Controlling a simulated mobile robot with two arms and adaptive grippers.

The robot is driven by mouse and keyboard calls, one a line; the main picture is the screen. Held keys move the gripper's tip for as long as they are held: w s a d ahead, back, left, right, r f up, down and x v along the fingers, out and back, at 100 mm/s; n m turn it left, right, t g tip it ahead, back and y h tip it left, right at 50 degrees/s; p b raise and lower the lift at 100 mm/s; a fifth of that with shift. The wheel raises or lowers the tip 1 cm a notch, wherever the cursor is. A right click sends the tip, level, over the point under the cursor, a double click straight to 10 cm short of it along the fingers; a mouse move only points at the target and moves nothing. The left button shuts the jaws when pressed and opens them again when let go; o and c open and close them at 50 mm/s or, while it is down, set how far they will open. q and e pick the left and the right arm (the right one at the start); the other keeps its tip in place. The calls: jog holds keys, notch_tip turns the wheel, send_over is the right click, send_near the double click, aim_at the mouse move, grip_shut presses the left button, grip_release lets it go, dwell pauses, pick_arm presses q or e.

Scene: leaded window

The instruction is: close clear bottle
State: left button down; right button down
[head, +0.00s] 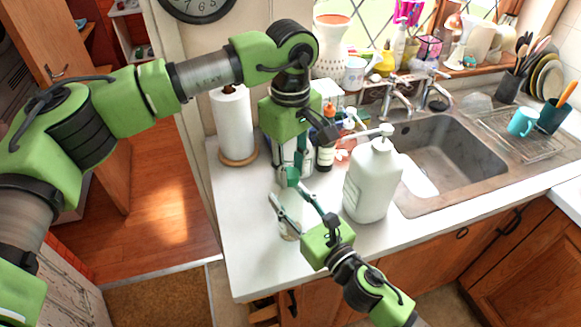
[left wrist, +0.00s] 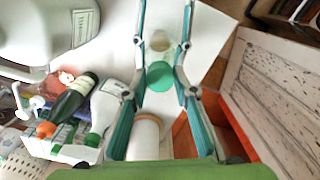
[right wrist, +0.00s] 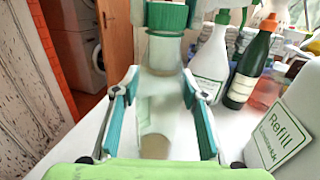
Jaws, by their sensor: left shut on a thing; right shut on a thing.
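The clear bottle (right wrist: 155,105) stands upright at the counter's front, see-through and hard to make out in the head view. My right gripper (head: 291,203) is shut on its body, with one finger on each side. A green cap (head: 289,177) is at the top of the bottle. It also shows in the left wrist view (left wrist: 159,76) and above the bottle's neck in the right wrist view (right wrist: 166,15). My left gripper (head: 291,168) points down from above and is shut on the cap. I cannot tell whether the cap is seated on the neck.
A large white refill jug (head: 372,182) stands close on the right. A dark green bottle (right wrist: 247,72) and a white spray bottle (right wrist: 211,62) stand behind. A paper towel roll (head: 233,124) is at the back left. The sink (head: 445,155) lies right. The counter's front left is clear.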

pick_arm(q)
jog(key=c, duration=1.6)
grip_release()
jog(key=shift+c, duration=0.2)
jog(key=shift+r, duration=2.3)
jog(key=shift+c, duration=0.3)
